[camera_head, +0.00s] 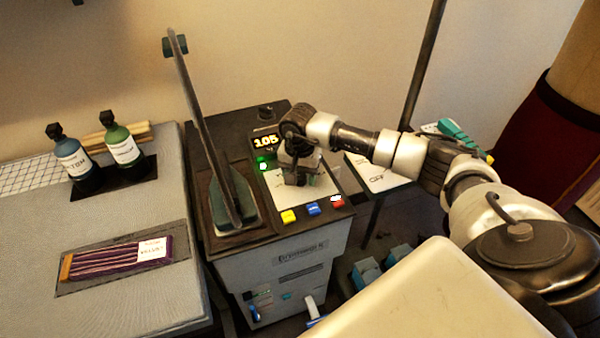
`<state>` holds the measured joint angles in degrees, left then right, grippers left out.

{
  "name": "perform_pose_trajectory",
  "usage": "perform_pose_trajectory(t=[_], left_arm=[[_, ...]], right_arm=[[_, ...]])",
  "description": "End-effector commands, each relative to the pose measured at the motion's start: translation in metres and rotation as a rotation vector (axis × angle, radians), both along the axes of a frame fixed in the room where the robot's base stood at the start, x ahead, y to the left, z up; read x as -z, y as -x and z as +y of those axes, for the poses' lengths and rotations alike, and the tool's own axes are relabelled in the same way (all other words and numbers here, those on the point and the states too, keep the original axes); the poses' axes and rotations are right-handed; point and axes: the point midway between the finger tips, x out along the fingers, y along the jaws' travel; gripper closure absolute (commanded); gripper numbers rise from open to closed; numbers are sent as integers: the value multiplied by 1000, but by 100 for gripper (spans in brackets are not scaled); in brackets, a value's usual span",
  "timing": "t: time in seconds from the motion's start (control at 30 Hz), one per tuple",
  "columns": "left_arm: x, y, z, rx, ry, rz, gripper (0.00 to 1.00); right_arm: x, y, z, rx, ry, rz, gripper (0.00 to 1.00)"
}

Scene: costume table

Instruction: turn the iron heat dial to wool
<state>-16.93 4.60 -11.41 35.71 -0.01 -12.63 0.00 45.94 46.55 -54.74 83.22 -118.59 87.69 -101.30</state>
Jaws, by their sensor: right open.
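The ironing station (288,250) stands in the middle, with a dark top. On it a lit display (265,142) reads 105, with a green light (262,162) below it. A pale panel (275,182) lies under my right gripper (298,178), which points down over it, open. The heat dial is not clearly visible; my gripper and wrist cover the middle of the panel. I cannot tell whether the fingers touch anything there. The iron (234,200) sits on the left of the station top. My left gripper is not in view.
Yellow (288,216), blue (313,209) and red (338,201) buttons line the station's front edge. At left, a grey table (120,296) holds two bottles, blue (70,158) and green (121,150), and a purple striped cloth (110,259). A dark pole (424,65) rises behind my right arm.

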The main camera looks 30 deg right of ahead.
Motion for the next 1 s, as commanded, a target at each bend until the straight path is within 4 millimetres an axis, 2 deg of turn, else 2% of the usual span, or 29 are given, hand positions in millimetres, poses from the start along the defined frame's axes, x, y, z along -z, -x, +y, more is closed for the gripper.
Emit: perform_pose_trajectory(t=[0.23,0.57,1.0], left_arm=[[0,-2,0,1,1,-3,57],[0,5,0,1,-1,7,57],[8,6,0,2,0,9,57]], right_arm=[[1,0,0,0,0,0,41],[1,0,0,0,0,0,90],[2,0,0,100,-1,0,90]])
